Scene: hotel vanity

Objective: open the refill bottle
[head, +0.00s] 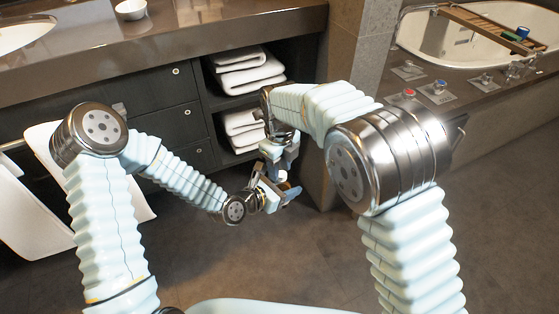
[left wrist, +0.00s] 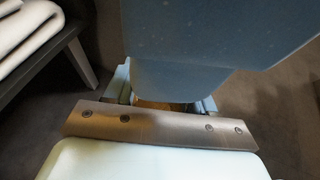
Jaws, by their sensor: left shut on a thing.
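My left gripper (head: 284,193) is low in front of the cabinet in the head view, shut on what seems to be the refill bottle (head: 283,185), of which only a small part shows. In the left wrist view, an amber bit of the bottle (left wrist: 160,105) shows between the jaws. My right gripper (head: 279,155) points down just above the left one, close to the bottle's top. Its jaws are too small and covered to read. A large blue-grey shape, probably my right gripper, hides most of the bottle in the left wrist view. The cap cannot be made out.
A dark vanity counter (head: 200,43) with a white bowl (head: 131,9) stands behind. Folded towels (head: 247,75) fill its open shelves. A stone pillar (head: 351,50) and a bathtub (head: 440,42) are at the right. The floor below the grippers is clear.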

